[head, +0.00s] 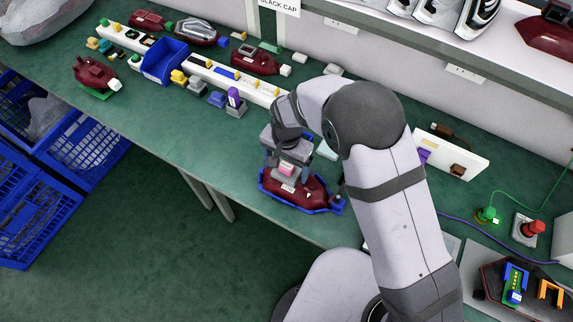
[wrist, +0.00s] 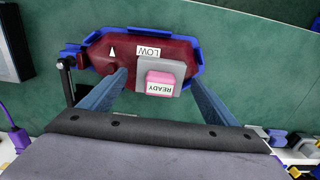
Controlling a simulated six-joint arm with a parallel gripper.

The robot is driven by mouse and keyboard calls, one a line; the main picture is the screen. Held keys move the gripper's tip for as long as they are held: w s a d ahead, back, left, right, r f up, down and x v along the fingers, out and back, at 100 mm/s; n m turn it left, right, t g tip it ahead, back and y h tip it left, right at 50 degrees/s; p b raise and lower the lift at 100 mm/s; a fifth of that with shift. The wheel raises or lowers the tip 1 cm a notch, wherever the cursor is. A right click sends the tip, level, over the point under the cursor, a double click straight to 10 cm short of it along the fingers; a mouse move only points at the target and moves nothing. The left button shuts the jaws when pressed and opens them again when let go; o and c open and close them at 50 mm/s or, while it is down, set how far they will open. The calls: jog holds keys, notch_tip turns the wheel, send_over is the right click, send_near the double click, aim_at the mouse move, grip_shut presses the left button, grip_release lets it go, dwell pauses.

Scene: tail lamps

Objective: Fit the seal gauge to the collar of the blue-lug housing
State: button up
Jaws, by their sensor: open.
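A dark red lamp housing (head: 312,190) lies in a blue cradle (head: 275,200) under my gripper (head: 289,166). In the wrist view the housing (wrist: 98,52) carries a white LOW label and an arrow mark, and the blue cradle (wrist: 140,30) rims it. A grey block with a pink top reading READY, seemingly the seal gauge (wrist: 165,82), is over the housing. It also shows in the head view (head: 287,169). My gripper (wrist: 158,80) is open, with one finger on each side of the block and visible gaps. Whether the block is seated cannot be told.
A black post (wrist: 68,85) stands at the cradle's left end in the wrist view. In the head view, a blue bin (head: 165,62), small blocks and other red housings (head: 95,73) line the bench. A red-button box (head: 530,229) is at right. Green bench left of the cradle is clear.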

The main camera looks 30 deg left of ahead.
jog(key=shift+r+b, duration=1.05)
jog(key=shift+r, duration=2.65)
jog(key=n, duration=0.2)
jog(key=shift+w+a+n, duration=0.1)
jog(key=shift+a+n, duration=0.05)
jog(key=shift+n, duration=0.15)
jog(key=shift+f+n, duration=0.25)
jog(key=shift+n, duration=0.55)
jog(key=s+d+f+n+g+h, duration=0.25)
jog(key=s+d+n, duration=0.4)
jog(key=d, duration=0.85)
jog(key=d+r+m, duration=0.2)
jog(key=d+m, duration=0.1)
jog(key=d, duration=0.4)
jog(key=w+d+r+m+t+y, duration=0.1)
jog(key=d+r+m, duration=0.2)
jog(key=d, duration=0.4)
jog(key=d+r+m+t+y, duration=0.1)
jog(key=d+r+m, duration=0.2)
jog(key=d, duration=0.5)
jog(key=shift+w+r+m, duration=0.15)
jog(key=shift+w+m, duration=0.05)
jog(key=shift+m, duration=0.65)
